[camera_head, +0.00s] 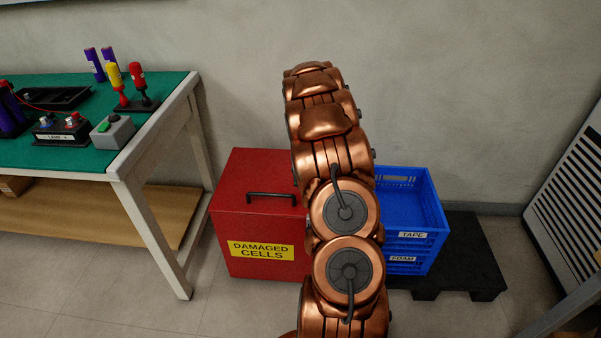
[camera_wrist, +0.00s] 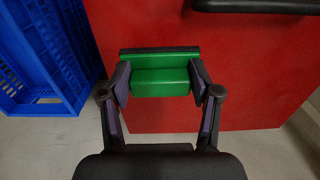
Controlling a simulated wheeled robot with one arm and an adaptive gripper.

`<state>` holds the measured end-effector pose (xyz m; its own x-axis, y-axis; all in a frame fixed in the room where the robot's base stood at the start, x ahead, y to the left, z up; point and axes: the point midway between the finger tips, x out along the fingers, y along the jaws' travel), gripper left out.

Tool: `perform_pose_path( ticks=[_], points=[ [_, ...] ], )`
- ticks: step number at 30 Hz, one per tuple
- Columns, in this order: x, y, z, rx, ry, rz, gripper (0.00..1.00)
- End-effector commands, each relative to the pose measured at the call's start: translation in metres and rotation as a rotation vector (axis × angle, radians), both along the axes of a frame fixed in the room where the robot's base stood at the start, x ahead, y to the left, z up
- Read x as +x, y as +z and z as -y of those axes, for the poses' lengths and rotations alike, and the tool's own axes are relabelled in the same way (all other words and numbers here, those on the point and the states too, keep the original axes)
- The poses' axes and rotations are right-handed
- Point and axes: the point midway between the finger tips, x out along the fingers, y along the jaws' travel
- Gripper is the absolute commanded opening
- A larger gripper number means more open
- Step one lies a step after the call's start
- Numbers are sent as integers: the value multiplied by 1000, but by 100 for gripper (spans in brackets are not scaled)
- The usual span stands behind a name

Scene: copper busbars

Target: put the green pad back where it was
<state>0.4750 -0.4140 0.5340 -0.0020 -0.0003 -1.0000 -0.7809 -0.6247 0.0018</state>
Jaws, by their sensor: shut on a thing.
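The green pad (camera_wrist: 161,82) is a small green block with a darker strip along its upper edge in the wrist view. My gripper (camera_wrist: 159,78) is shut on it, one finger at each end. The pad is seen against the red box (camera_wrist: 140,30), but I cannot tell how far it is from it. In the head view my copper arm covers the middle of the picture, and the gripper and pad are hidden.
The red "DAMAGED CELLS" box (camera_head: 262,222) with a black handle stands on the floor beside stacked blue crates (camera_head: 410,240) labelled TAPE and FOAM. A black pallet (camera_head: 470,255) is at the right. A green-topped workbench (camera_head: 60,150) with tools is at the left.

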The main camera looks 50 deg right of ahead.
Motion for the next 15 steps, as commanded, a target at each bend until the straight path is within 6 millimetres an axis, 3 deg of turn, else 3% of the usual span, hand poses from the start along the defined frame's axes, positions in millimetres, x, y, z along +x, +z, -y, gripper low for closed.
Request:
perform_pose_path(
  ticks=[15],
  points=[
    [47,-6,26,0,2,2,35]
  ],
)
